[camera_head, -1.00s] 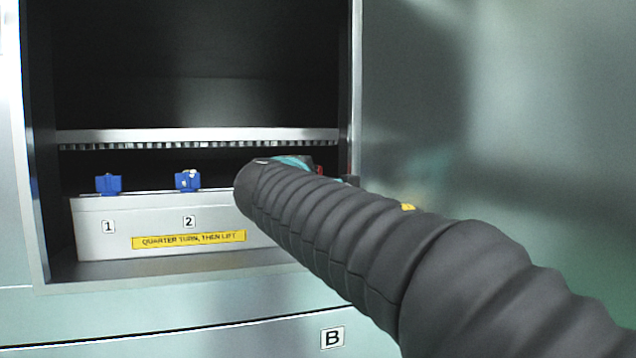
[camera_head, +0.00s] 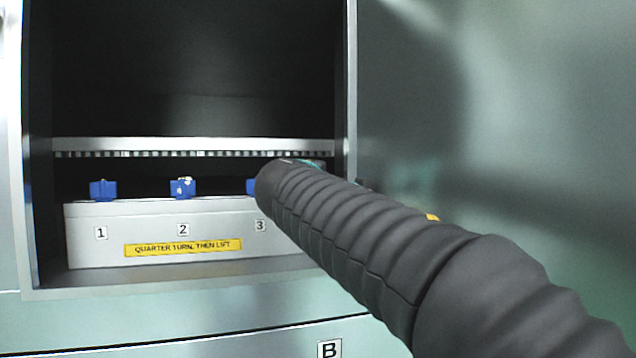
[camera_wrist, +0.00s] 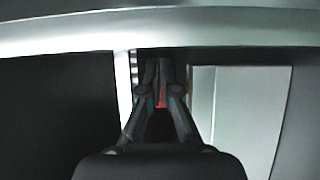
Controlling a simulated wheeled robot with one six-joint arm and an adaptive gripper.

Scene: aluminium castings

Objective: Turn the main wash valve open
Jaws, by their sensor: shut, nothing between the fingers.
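My gripper (camera_wrist: 158,68) is shut and empty in the wrist view, its dark fingers meeting below a bright metal edge. A small red piece (camera_wrist: 160,97) shows in the gap between the finger links; I cannot tell whether it is the wash valve's handle or how far behind the fingers it lies. I see no part clearly recognisable as the main wash valve. In the head view my sleeved arm hides my gripper and the right end of the cabinet's inside.
A pale box (camera_head: 85,235) in the open cabinet bears blue knobs (camera_head: 103,189), labels 1, 2 and 3, and a yellow strip (camera_head: 183,247) reading "QUARTER TURN, THEN LIFT". A shelf edge (camera_head: 190,145) crosses above it. The cabinet's right side wall (camera_head: 347,100) is close to my arm.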

